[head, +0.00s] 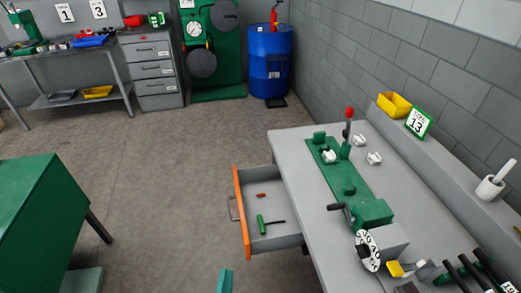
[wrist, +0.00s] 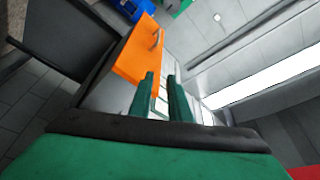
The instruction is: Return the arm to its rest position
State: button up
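My gripper (wrist: 161,76) shows in the wrist view as two green fingers with a gap between them, and I see nothing held there. In the head view only a green tip of my gripper (head: 225,281) shows at the bottom edge, below the drawer. The rest of my arm is out of the head view. The drawer (head: 284,228) of the right bench is pulled open. Its orange front (wrist: 137,50) lies beyond my fingers in the wrist view.
In the drawer lie a green-handled tool (head: 262,224) and a small red-brown piece (head: 262,195). The bench (head: 301,165) carries a green crimping machine (head: 345,185) and several white parts. A green cabinet (head: 32,215) stands left. The floor (head: 155,170) between is clear.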

jog(key=s+d+r+n+g, duration=0.1)
jog(key=s+d+r+n, duration=0.3)
jog(key=s, duration=0.5)
jog(key=s+d+r+n+g+y, duration=0.1)
jog(key=s+d+r+n, duration=0.3)
jog(key=s+r, duration=0.5)
jog(key=s+d+r+n+g, duration=0.2)
jog(key=s+r, duration=0.4)
jog(key=s, duration=0.5)
jog(key=shift+d+r+n+g+y, duration=0.25)
jog(key=shift+d+n+g+y, duration=0.15)
jog(key=shift+d+n, duration=0.6)
jog(key=shift+w+d, duration=0.1)
jog(key=shift+d, duration=0.1)
